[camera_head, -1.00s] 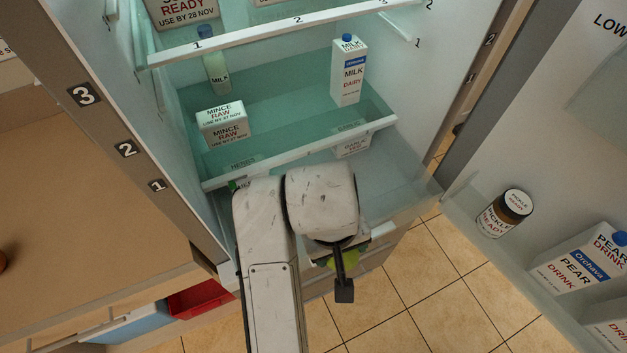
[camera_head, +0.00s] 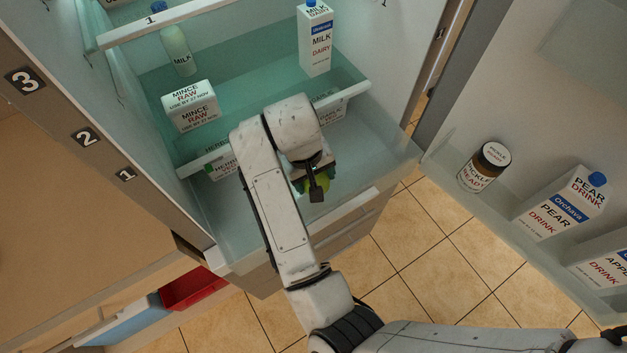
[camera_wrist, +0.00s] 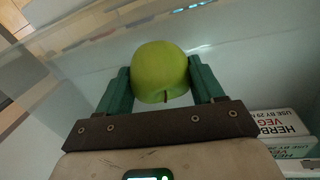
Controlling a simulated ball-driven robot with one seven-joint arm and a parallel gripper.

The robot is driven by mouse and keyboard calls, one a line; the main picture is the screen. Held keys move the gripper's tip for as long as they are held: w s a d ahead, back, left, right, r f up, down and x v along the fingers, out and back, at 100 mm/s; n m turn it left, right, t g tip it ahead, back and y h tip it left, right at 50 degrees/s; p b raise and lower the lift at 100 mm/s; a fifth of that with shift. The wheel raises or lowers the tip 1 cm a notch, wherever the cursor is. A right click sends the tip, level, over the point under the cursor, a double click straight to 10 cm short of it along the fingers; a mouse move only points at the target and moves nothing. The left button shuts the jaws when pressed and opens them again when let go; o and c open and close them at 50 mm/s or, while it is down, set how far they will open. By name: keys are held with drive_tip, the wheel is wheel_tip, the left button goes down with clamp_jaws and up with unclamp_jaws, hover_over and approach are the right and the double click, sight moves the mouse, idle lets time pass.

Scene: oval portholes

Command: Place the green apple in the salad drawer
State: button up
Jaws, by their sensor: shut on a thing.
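The green apple (camera_wrist: 160,72) sits between the two green fingers of my gripper (camera_wrist: 160,85) in the wrist view, and the gripper is shut on it. The salad drawer (camera_head: 365,165) is pulled out at the bottom of the fridge. My gripper and the apple appear over the drawer's open top. I cannot tell how high above its floor they are.
Herb packs (camera_wrist: 282,124) lie at the drawer's back. The shelf above holds mince (camera_head: 190,105), a milk bottle (camera_head: 177,50) and a milk carton (camera_head: 316,40). The open fridge door at right holds a pickle jar (camera_head: 484,167) and a pear drink (camera_head: 562,203).

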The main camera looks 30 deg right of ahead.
drive_tip(key=shift+w+d+f, duration=0.2)
drive_tip(key=shift+w+f, duration=0.15)
drive_tip(key=shift+f, duration=0.15)
drive_tip(key=shift+w+f+p, duration=0.1)
drive_tip(key=shift+f+p, duration=0.25)
drive_tip(key=shift+f, duration=1.25)
drive_tip(key=o, duration=1.1)
drive_tip(key=shift+f, duration=0.15)
drive_tip(key=r, duration=0.4)
drive_tip(key=a+r, duration=0.1)
drive_tip(key=r, duration=0.3)
drive_tip(key=a+r, duration=0.1)
drive_tip(key=r, duration=0.3)
drive_tip(key=shift+w+r, duration=0.1)
drive_tip(key=shift+w, duration=0.05)
